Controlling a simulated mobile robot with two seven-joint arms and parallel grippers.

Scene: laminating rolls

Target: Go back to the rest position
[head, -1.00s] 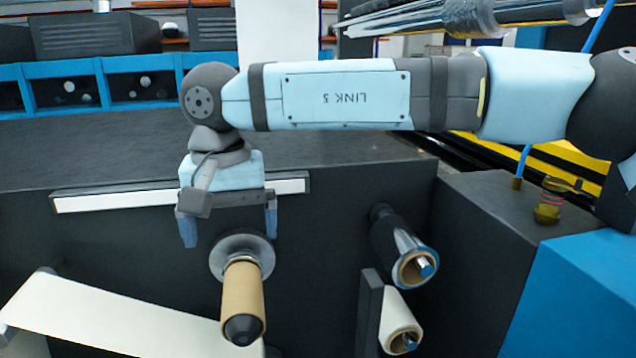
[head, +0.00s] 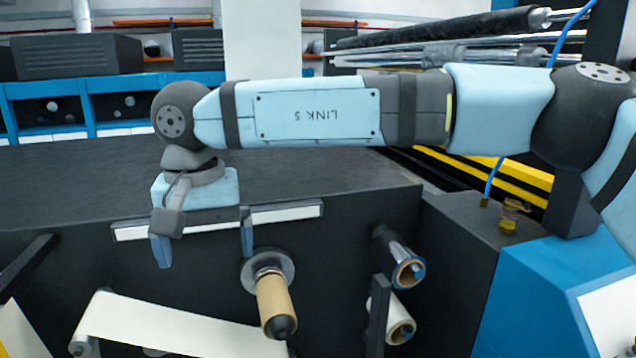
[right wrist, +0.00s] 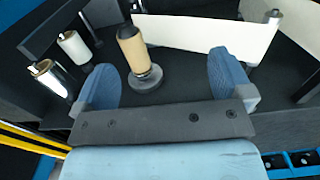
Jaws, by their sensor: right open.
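My right gripper (head: 205,248) is open and empty in the head view. It points down in front of the dark machine face, above and left of a brown cardboard core (head: 273,301) on a dark spindle with a grey flange. Its two blue fingers stand wide apart in the right wrist view (right wrist: 165,85). The brown core also shows there (right wrist: 134,50), beyond the fingers and not touched by them. My left gripper is in neither view.
A white web (head: 170,325) runs at the lower left. Two smaller rolls, a silver one (head: 400,262) and a white one (head: 398,326), stick out right of the core. A blue cabinet (head: 530,290) stands at the right. The dark machine top (head: 70,175) is bare.

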